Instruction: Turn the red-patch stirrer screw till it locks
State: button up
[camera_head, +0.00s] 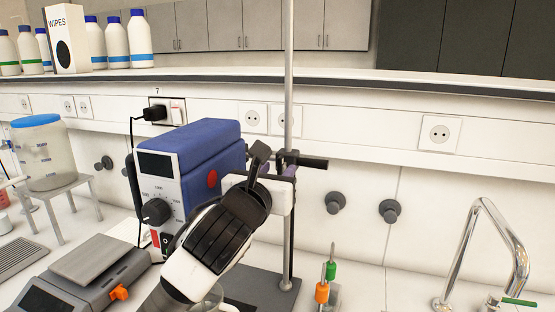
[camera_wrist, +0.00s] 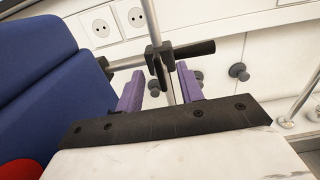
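The stirrer is a blue box (camera_head: 190,145) with a red round patch (camera_head: 212,179) and a dial on its front. In the wrist view its blue side (camera_wrist: 35,85) and part of the red patch (camera_wrist: 20,170) fill the left. A black clamp (camera_wrist: 152,52) with a horizontal dark rod sits on the upright metal pole (camera_wrist: 150,18). A dark, flat screw handle (camera_wrist: 160,73) shows below the clamp. My gripper (camera_wrist: 159,78) is open, its purple fingers on either side of the handle. Contact cannot be told. In the head view my gripper (camera_head: 277,168) partly hides the clamp.
A scale (camera_head: 92,262) and a clear jar with a blue lid (camera_head: 40,150) on a stand are at left. A small holder with green and orange-topped pieces (camera_head: 322,292) stands right of the pole base. A tap (camera_head: 495,215) is at far right. Wall knobs (camera_head: 390,210) protrude behind.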

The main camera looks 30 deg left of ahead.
jog(key=shift+w+a, duration=0.2)
jog(key=shift+w, duration=0.45)
grip_shut()
